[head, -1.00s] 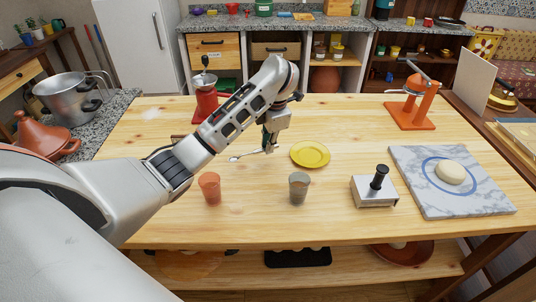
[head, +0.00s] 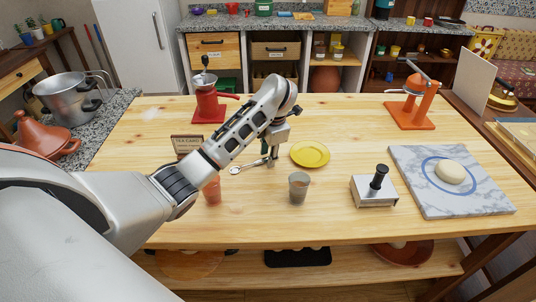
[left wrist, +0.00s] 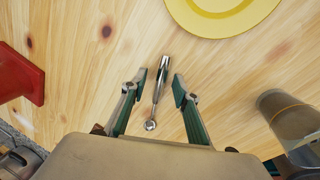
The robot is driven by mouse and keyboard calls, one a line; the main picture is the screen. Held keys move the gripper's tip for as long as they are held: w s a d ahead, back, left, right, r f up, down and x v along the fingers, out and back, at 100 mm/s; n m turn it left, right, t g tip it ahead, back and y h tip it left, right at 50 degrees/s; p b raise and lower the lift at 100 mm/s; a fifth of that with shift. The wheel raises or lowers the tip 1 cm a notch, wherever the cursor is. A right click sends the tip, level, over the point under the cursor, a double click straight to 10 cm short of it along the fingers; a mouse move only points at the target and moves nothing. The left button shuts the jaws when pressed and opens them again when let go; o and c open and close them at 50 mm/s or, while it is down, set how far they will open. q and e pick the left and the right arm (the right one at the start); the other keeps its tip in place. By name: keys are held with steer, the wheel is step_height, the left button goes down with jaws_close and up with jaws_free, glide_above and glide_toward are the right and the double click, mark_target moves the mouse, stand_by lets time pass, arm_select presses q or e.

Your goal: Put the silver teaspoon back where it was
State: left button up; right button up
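The silver teaspoon (head: 248,167) lies on the wooden table, left of the yellow plate (head: 310,154), its round bowl toward the left in the head view. In the left wrist view the teaspoon (left wrist: 161,82) lies between the two fingers, its handle pointing up the picture and its bowl nearer the palm. My left gripper (head: 271,159) is low over the table at the handle end. In the left wrist view its fingers (left wrist: 160,84) stand apart, with a gap on each side of the handle. My right gripper is in no frame.
A grey cup (head: 299,188) stands just nearer than the gripper. An orange cup (head: 212,191) is partly behind my left arm. A small sign (head: 187,143) and a red grinder (head: 208,104) stand beyond the arm.

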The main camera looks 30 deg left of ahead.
arm_select(q)
steer(key=v, duration=1.2)
arm_select(e)
steer(key=shift+a, duration=0.15)
arm_select(q)
steer(key=shift+r, duration=0.1)
